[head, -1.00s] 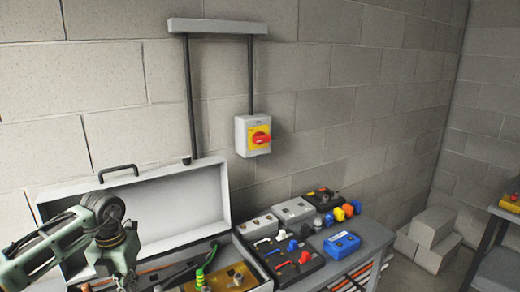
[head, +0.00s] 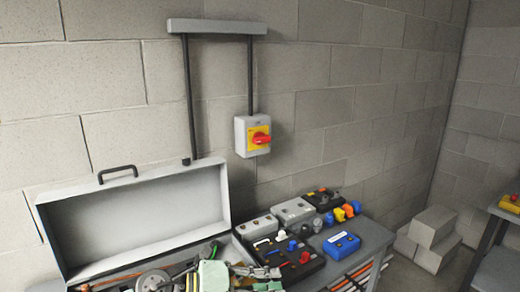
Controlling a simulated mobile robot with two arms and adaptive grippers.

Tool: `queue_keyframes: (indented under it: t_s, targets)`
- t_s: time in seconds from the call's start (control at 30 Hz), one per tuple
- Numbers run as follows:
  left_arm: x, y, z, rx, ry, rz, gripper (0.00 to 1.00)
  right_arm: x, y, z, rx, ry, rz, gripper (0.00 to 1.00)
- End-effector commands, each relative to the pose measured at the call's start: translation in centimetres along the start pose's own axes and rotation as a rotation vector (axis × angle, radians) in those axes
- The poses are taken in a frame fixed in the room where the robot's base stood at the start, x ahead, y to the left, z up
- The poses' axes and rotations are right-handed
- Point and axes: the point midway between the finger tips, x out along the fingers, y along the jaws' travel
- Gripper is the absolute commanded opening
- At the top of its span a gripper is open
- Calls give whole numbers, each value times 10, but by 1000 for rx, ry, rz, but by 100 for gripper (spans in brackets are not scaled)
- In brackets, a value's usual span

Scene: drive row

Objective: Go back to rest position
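My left gripper (head: 258,272) is at the bottom edge, in front of the open toolbox's right end and the black switch panel. Its fingers are small and partly cut off by the frame, so I cannot tell if it is open or shut. No held object can be made out. My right gripper is not in view.
An open grey toolbox (head: 135,215) stands at left, lid up against the block wall. Beside it are a black switch panel (head: 300,270), grey boxes (head: 293,211) and a blue case (head: 342,243). A red-handled isolator (head: 250,136) hangs on the wall. Blocks (head: 432,228) lie at right.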

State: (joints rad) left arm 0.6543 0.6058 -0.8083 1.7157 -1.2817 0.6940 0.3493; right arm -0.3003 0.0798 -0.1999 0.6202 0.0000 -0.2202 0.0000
Motion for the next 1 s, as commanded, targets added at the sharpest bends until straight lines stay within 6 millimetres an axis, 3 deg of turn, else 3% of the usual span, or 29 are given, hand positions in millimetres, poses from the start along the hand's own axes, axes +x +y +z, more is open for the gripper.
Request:
queue_keyframes:
  t_s: [0.03,0.1,0.23,0.37,0.5,0.57,0.67,0.8,1.0]
  targets:
    - [5,-22,-1,-69,-73,-120,0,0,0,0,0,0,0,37]
    - [2,-49,8,-171,-193,-266,0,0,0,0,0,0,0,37]
    - [-28,-69,36,-405,-445,-477,0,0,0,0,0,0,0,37]
    - [-75,-47,59,-681,-716,-600,0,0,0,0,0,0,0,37]
    - [-128,17,58,-1011,-1011,-623,0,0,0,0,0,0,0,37]
    - [-148,52,46,-1159,-1131,-600,0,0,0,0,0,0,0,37]
    - [-178,110,7,-1408,-1315,-512,0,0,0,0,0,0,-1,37]
    - [-205,172,-67,-1708,-1503,-333,0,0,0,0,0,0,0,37]
    - [-223,209,-159,-1983,-1629,-87,0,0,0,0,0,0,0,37]
